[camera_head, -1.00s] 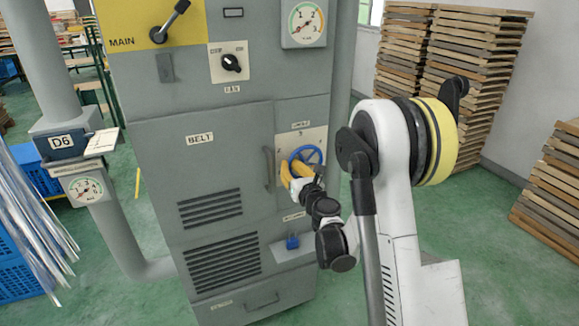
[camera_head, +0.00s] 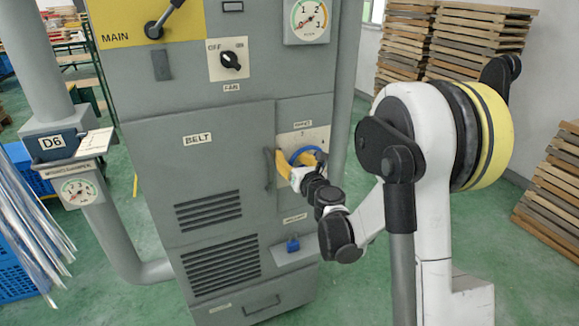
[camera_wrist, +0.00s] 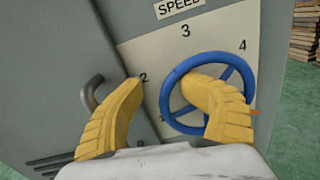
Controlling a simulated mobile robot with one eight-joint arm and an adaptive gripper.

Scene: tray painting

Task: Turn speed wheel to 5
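The speed wheel is a blue spoked handwheel (camera_wrist: 178,78) on a pale plate (camera_wrist: 135,48) in the wrist view. The plate reads SPEED, with 2, 3 and 4 legible around the wheel. It also shows small in the head view as a blue ring (camera_head: 313,150). My gripper (camera_wrist: 160,83) is open, its yellow fingers spread. The left finger is left of the wheel, near the 2. The right finger overlaps the wheel's middle and hides part of the rim and spokes. The wheel's left rim appears between the fingers. I cannot tell whether either finger touches it.
A grey door handle (camera_wrist: 90,92) stands close left of my left finger. The BELT door (camera_head: 200,165) is beside the plate. Stacked boards (camera_head: 460,40) stand behind on the right; green floor (camera_head: 360,290) is clear in front.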

